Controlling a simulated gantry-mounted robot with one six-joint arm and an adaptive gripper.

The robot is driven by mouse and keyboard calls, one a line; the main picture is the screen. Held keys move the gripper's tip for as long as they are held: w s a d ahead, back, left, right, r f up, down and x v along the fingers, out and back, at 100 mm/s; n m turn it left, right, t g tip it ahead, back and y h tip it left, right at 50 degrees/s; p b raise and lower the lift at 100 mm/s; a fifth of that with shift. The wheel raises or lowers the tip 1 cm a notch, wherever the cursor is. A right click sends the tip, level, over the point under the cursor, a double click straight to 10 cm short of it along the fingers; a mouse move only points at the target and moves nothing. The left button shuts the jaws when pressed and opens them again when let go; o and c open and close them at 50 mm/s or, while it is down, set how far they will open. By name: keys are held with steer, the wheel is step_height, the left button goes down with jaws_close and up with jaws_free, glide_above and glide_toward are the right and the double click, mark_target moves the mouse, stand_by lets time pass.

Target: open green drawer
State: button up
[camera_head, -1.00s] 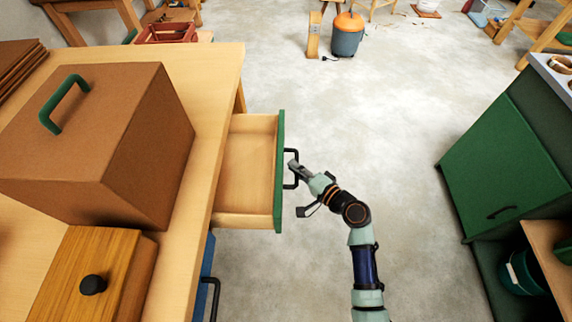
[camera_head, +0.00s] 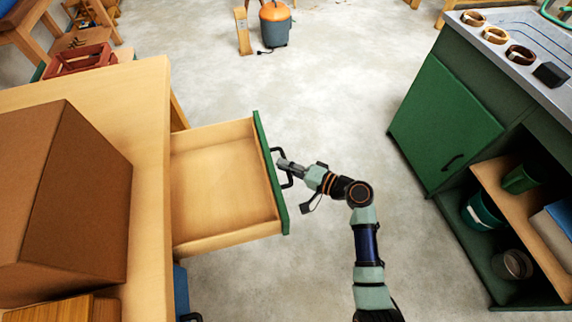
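The green-fronted drawer (camera_head: 271,178) in the wooden table stands pulled well out, its pale wooden inside (camera_head: 222,180) empty. A black bar handle (camera_head: 289,182) is on its green front. My gripper (camera_head: 287,166) is at this handle, with its fingers close together across the bar. They look shut on it, though the far side of the grip is hidden.
The wooden table (camera_head: 148,100) bears a large brown box (camera_head: 75,195). A blue drawer (camera_head: 181,290) is below the green one. A green cabinet (camera_head: 440,125) stands at right. Concrete floor (camera_head: 330,85) around my arm is clear.

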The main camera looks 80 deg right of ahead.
steer(key=o, duration=0.4)
steer(key=shift+o, duration=0.2)
steer(key=v, duration=1.2)
